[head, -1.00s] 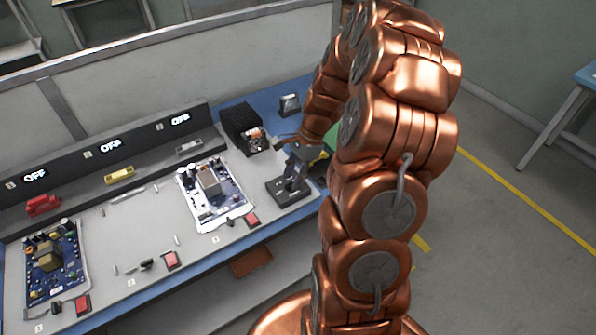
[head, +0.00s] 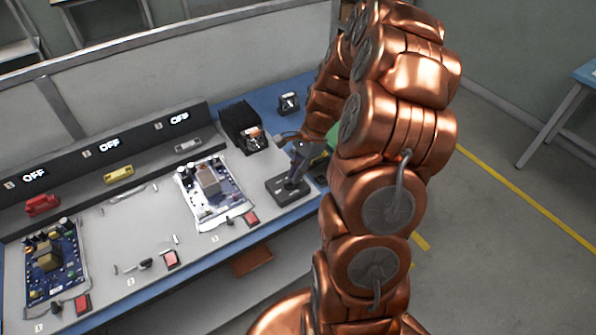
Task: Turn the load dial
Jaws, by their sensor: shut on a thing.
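My gripper (head: 293,180) points down at a small black control base (head: 276,193) near the right end of the workbench. It is shut on the load dial there, and the fingers hide most of the dial. I cannot read the dial's setting. Small pale marks show on the front of the base. My copper arm reaches over from the right and hides part of the bench behind the gripper.
A black finned box (head: 238,124) stands behind the gripper, with a small dark device (head: 289,102) further back. A circuit board (head: 212,192) and red button (head: 252,219) lie to the left. Panels above the bench (head: 150,240) read OFF.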

